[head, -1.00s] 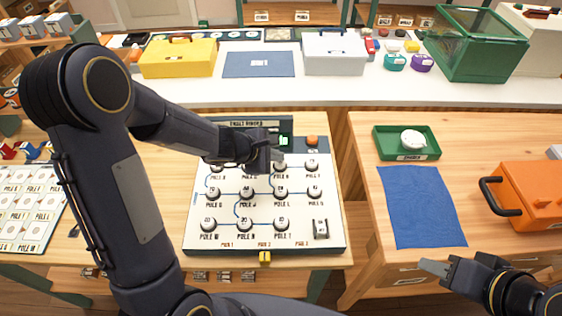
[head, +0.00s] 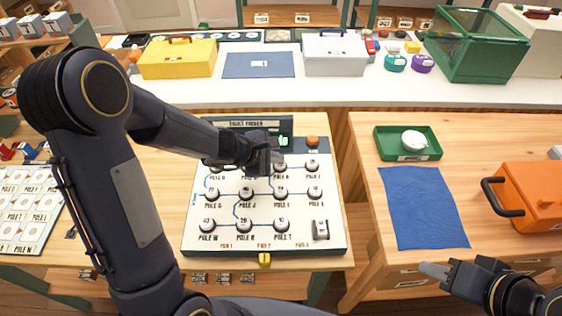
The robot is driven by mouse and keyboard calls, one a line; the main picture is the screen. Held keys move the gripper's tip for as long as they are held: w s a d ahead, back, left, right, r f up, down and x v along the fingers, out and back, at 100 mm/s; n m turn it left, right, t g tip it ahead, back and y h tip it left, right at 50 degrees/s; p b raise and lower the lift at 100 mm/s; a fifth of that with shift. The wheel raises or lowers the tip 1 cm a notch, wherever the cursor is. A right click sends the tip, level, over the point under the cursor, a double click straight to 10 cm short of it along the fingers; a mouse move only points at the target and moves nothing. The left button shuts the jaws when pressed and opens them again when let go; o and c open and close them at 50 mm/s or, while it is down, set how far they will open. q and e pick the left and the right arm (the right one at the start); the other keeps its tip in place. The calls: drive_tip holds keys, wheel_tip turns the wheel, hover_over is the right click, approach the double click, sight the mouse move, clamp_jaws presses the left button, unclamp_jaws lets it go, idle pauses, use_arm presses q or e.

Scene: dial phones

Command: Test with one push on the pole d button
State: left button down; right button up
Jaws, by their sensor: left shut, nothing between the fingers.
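The white panel (head: 262,243), with a dark strip reading like "FAULT FINDER" at its back, lies on the wooden table. It carries rows of round dark buttons with pole labels, joined by blue lines. Labels in the front row read like pole W, R and T; the pole D label cannot be made out with certainty. My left gripper (head: 273,160) is shut and empty over the back row, hiding part of that row. Whether it touches a button cannot be told. My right gripper (head: 436,270) is at the lower right, away from the panel; its finger gap is unclear.
A green light (head: 284,141) and an orange button (head: 312,141) sit at the panel's back edge. To the right are a blue cloth (head: 424,208), a green tray (head: 378,143) and an orange case (head: 525,197). A label card (head: 28,208) lies left.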

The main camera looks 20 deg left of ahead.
sight(276, 165)
use_arm(q)
drive_tip(key=shift+r, duration=0.1)
drive_tip(key=shift+r+p, duration=0.55)
drive_tip(key=shift+r, duration=0.05)
wheel_tip(276, 165, up, 6)
drive_tip(key=p, duration=0.5)
idle(0.8)
